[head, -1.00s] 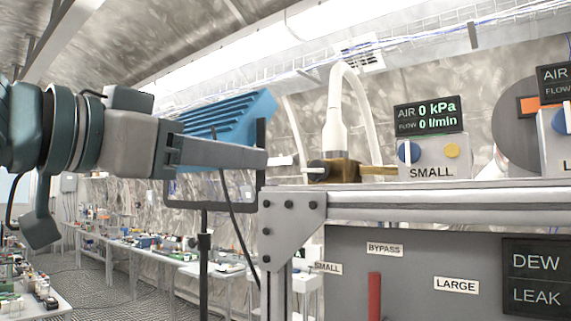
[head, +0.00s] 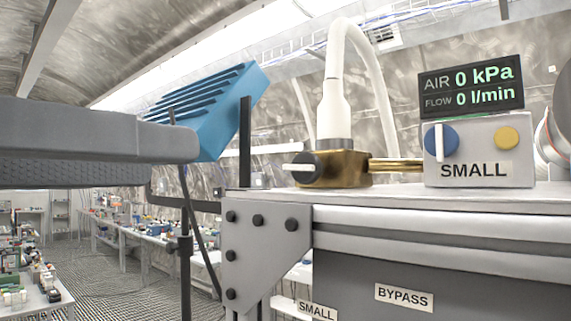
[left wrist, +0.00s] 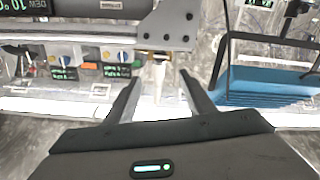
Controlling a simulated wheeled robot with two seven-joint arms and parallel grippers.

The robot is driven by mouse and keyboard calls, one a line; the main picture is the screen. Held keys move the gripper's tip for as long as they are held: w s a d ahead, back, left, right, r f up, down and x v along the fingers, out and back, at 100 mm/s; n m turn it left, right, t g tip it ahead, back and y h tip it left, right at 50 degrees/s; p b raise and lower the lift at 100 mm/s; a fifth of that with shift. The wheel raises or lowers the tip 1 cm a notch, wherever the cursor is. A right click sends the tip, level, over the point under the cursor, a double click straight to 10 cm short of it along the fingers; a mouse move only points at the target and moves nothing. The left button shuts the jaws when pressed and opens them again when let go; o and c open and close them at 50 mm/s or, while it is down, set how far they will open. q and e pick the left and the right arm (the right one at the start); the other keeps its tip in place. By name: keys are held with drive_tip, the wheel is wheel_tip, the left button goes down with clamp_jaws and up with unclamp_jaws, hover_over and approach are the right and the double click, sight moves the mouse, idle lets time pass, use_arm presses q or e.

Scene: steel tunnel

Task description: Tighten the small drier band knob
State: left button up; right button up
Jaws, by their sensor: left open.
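The small drier's brass fitting (head: 347,165) sits at the left end of the bench top in the head view. A dark round knob (head: 305,168) with a white pointer bar lying level is on its left end. A white hose (head: 333,100) rises from it. My left gripper (head: 188,147) reaches in from the left; its tip is left of the knob and apart from it. In the left wrist view my left gripper (left wrist: 158,82) is open and empty, with the fitting (left wrist: 160,58) showing beyond and between its fingers. My right gripper is not in view.
The SMALL box (head: 478,150) with blue and yellow knobs stands right of the fitting, under a display (head: 472,87) reading 0 kPa and 0 l/min. A blue ribbed panel (head: 210,105) on a stand is behind my gripper. The bench's corner plate (head: 265,255) is below.

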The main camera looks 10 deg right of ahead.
use_arm(q)
drive_tip(key=p, duration=0.8)
approach(301, 168)
drive_tip(key=x, duration=0.5)
drive_tip(key=shift+w+d+r, duration=0.2)
drive_tip(key=shift+d, duration=0.2)
drive_tip(key=shift+x, duration=0.75)
drive_tip(key=shift+f, duration=0.2)
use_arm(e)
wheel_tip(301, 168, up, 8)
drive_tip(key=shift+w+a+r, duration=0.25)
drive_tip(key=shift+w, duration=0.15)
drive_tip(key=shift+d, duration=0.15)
